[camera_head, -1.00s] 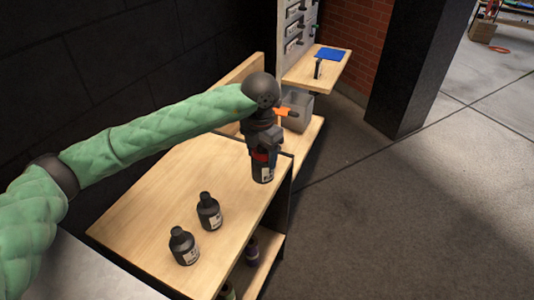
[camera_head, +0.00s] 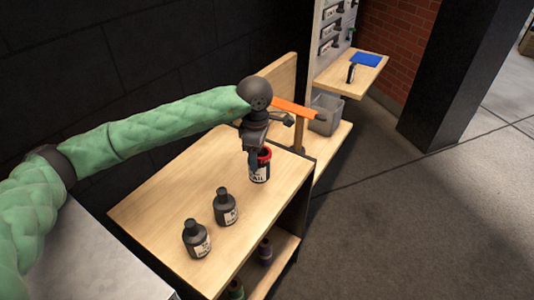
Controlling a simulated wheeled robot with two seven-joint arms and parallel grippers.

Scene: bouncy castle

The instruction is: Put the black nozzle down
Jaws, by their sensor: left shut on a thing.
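My left gripper (camera_head: 257,145) reaches in from the left, pointing down over the wooden table top (camera_head: 185,180). It is shut on the black nozzle (camera_head: 260,173), a dark, bottle-like piece with a red rim and a white label. The gripper hides part of its top. The nozzle is upright over the far right part of the table top, inside the edge. I cannot tell whether its base touches the wood. My right gripper is not in view.
Two black bottles (camera_head: 225,207) (camera_head: 197,239) stand nearer on the table. A wooden post with an orange bar (camera_head: 294,108) and a grey bin (camera_head: 325,114) are just behind the gripper. Open wood lies left of the nozzle. A lower shelf (camera_head: 268,262) holds several small items.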

